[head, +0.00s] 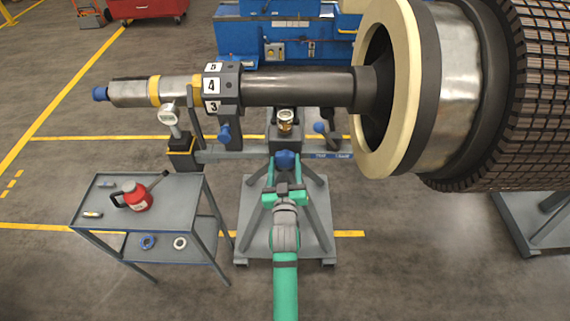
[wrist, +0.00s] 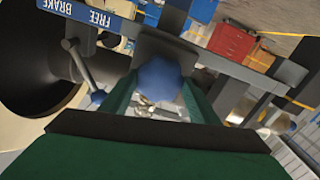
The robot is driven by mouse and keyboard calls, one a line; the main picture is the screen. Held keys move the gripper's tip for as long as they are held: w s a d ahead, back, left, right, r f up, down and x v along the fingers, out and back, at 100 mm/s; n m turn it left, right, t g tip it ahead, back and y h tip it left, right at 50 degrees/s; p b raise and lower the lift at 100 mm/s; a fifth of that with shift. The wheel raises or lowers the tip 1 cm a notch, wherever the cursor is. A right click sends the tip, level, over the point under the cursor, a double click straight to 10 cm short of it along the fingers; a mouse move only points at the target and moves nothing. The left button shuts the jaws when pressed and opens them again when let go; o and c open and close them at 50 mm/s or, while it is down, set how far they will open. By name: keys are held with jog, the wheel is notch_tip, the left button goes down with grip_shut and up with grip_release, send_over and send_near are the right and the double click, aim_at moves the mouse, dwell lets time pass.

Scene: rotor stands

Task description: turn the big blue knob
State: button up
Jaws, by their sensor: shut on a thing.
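The big blue knob (head: 287,159) sits on the front of a dark block on the stand, below the rotor shaft. My green gripper (head: 286,180) reaches up to it from the front. In the wrist view the knob (wrist: 158,80) lies between the two green fingers (wrist: 158,98), and the gripper is shut on it. The fingers and palm hide part of the knob. How far the knob is turned cannot be told.
A brass-coloured gauge (head: 286,121) tops the block. A blue-balled lever (head: 320,127) stands to the right, by a FREE/BRAKE label (wrist: 98,17). A smaller blue knob (head: 224,132) is left.

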jog(key=shift+m, duration=0.3)
jog(key=m, duration=0.4)
jog(key=shift+d, duration=0.1)
jog(key=shift+m, duration=2)
jog(key=o, duration=1.1)
jog(key=shift+c, duration=0.2)
jog(key=s, duration=1)
jog(key=shift+s, duration=0.4)
